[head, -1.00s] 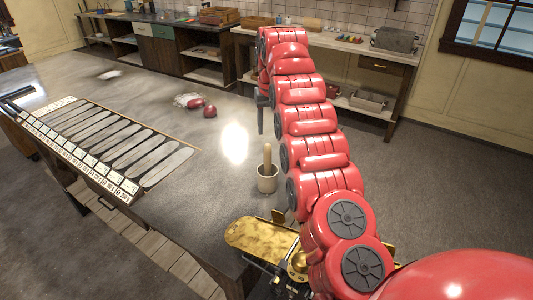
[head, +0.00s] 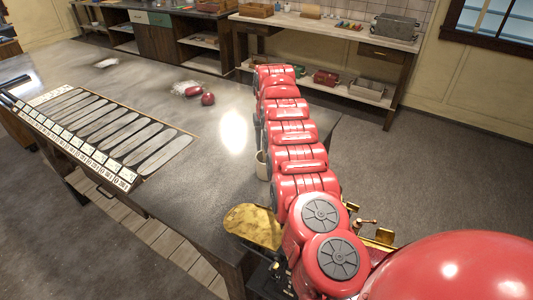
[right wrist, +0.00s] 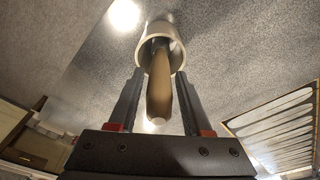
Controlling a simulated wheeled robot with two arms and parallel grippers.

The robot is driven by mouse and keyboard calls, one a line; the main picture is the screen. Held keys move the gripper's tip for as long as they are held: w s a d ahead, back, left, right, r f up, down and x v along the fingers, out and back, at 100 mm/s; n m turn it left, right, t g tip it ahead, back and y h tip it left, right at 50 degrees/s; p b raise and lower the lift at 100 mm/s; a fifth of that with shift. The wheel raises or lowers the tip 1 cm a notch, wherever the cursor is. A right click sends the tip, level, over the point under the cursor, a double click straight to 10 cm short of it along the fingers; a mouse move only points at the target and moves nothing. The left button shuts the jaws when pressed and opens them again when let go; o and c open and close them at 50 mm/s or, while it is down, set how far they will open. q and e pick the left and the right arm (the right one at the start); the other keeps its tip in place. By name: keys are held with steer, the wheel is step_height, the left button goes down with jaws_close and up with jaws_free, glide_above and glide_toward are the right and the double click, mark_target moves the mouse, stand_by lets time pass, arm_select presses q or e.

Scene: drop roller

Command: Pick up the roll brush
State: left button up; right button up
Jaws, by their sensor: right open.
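The roll brush (right wrist: 159,92) stands in a pale cup (right wrist: 160,38), its wooden handle pointing out toward the wrist camera. Its lower end is hidden inside the cup. My right gripper (right wrist: 158,74) is open, with one finger on each side of the handle and visible gaps between them. In the head view the cup (head: 261,166) stands on the grey table, mostly hidden behind my right arm, which also hides the handle and the gripper there. My left gripper is not in view.
A rack of long grey strips (head: 110,130) lies on the table (head: 205,190) at left. Two red objects (head: 207,99) lie farther back. A brass plate (head: 253,226) is at the near edge. The tabletop between rack and cup is clear.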

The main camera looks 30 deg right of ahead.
steer(key=shift+w+d+f, duration=0.1)
steer(key=shift+f, duration=0.4)
steer(key=shift+w+d+f, duration=0.1)
steer(key=shift+f, duration=0.4)
steer(key=shift+a+f, duration=0.1)
steer(key=shift+f, duration=0.4)
jaws_close()
